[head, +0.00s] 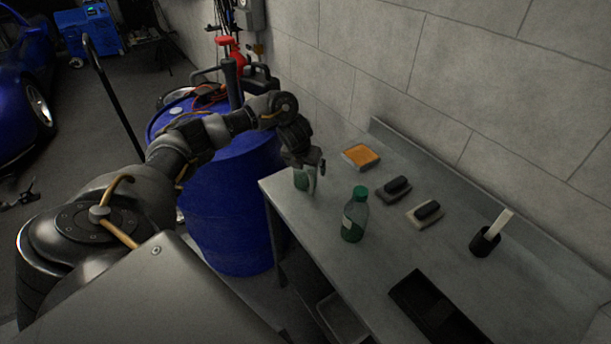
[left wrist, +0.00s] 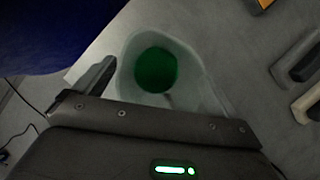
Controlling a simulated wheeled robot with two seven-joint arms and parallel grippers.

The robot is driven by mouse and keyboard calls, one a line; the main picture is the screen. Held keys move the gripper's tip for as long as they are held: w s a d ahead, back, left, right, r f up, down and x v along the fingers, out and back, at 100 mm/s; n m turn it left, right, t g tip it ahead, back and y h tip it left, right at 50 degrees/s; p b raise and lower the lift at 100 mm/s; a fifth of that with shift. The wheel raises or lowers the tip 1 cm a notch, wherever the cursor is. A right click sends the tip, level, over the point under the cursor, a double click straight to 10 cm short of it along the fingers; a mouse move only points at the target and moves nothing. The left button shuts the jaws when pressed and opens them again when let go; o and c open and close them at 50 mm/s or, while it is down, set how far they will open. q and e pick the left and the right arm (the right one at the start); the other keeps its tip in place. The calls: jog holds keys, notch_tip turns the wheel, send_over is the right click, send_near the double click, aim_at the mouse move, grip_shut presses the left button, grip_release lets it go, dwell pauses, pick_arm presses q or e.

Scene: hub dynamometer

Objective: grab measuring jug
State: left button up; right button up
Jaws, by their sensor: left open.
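The measuring jug (head: 304,181) stands at the near left corner of the metal bench, clear-walled with green liquid inside. In the left wrist view the jug (left wrist: 190,58) is seen from above, its round green content in the middle. My left gripper (head: 308,165) is open at the jug, with its fingers close to the jug's upper part. One finger (left wrist: 92,78) shows left of the jug in the left wrist view; whether it touches the jug I cannot tell. My right gripper is not in view.
A green-capped bottle (head: 355,215) stands right of the jug on the bench (head: 420,250). A blue drum (head: 230,215) stands left of the bench.

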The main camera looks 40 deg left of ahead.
pick_arm(q)
jog(key=shift+w+f, duration=0.15)
jog(key=shift+f, duration=0.3)
jog(key=c, duration=1.1)
jog(key=shift+r, duration=0.2)
